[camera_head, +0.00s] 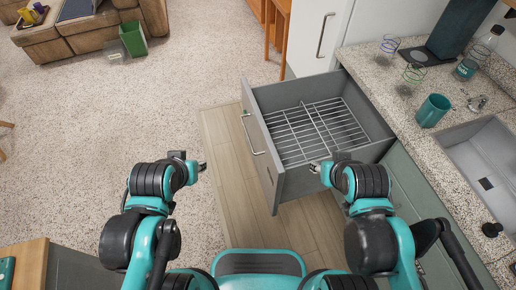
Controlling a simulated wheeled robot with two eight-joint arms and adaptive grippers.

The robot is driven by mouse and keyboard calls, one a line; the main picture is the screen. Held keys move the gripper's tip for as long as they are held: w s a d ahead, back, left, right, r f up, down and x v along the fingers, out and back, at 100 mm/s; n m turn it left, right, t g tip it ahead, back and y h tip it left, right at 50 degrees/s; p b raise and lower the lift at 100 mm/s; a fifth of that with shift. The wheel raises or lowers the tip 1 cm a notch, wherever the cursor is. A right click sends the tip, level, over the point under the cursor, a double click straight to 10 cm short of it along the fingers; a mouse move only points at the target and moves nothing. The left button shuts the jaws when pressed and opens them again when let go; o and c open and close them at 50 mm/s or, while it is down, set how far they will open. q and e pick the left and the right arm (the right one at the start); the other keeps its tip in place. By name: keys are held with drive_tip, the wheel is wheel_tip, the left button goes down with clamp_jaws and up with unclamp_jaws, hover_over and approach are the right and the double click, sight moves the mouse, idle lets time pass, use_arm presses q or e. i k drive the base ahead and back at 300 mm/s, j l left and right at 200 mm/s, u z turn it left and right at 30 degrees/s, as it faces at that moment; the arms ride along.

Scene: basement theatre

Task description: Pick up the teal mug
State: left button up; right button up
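The teal mug (433,110) stands upright on the speckled counter (392,77) at the right, just left of the sink. My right gripper (318,167) is over the near edge of the open drawer, well left of and below the mug in the picture, and does not touch it. My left gripper (202,167) is over the floor left of the drawer, far from the mug. Both grippers are small in the view, and I cannot tell whether their fingers are open or shut. Nothing hides the mug.
An open grey drawer (261,142) with a wire rack (318,130) juts out below the counter. A sink (487,158), a bottle (474,62) and wire-like glasses (412,75) are near the mug. The carpet at the left is mostly clear, with a green bin (133,39) farther back.

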sight(436, 105)
drive_tip(key=l+z, duration=0.1)
drive_tip(key=z, duration=0.85)
drive_tip(key=l+z, duration=0.15)
drive_tip(key=z, duration=0.3)
